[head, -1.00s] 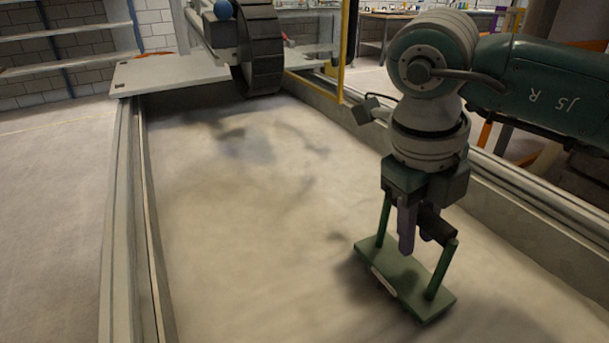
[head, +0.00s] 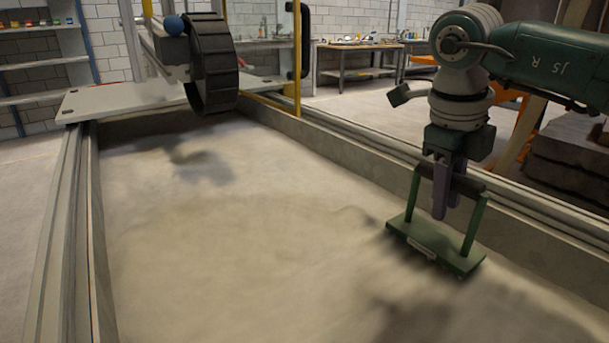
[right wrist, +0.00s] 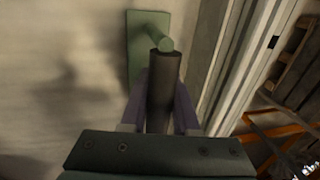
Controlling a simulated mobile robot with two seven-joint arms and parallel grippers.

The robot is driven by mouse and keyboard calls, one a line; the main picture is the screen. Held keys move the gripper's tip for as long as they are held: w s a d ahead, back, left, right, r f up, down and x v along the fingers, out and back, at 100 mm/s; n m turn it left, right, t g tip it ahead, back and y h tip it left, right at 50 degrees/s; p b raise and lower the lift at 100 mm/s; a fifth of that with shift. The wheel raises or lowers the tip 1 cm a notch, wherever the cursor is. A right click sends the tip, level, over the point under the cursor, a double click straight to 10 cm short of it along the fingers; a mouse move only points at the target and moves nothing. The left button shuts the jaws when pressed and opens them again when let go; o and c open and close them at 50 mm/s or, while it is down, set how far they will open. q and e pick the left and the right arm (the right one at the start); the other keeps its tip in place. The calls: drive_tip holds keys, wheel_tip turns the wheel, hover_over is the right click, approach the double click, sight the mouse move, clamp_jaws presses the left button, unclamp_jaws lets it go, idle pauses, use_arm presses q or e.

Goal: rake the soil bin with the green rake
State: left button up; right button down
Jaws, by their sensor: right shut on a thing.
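The green rake (head: 435,246) is a flat board with two upright posts and a dark crossbar handle. My right gripper (head: 446,204) points down with its purple fingers shut around the handle. The board is low over the pale soil (head: 240,240), near the soil bin's right wall (head: 345,160). I cannot tell whether its underside touches the soil. In the right wrist view the fingers (right wrist: 160,115) lie on both sides of the dark handle, with part of the green board (right wrist: 140,50) beyond. My left gripper is not in view.
A black wheel (head: 212,65) on a carriage stands over the bin's far end, beside a white plate (head: 125,98) and a yellow post (head: 297,60). Metal rails (head: 62,230) run along the bin's sides. The soil left of the rake is clear.

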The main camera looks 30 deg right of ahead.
drive_tip(key=p+v, duration=0.3)
drive_tip(key=d+p+v, duration=0.1)
drive_tip(key=p+v, duration=0.2)
drive_tip(key=v, duration=0.1)
drive_tip(key=d+p+v, duration=0.1)
drive_tip(key=p+v, duration=0.2)
drive_tip(key=v, duration=0.1)
drive_tip(key=shift+w+r, duration=0.1)
drive_tip(key=shift+r, duration=0.35)
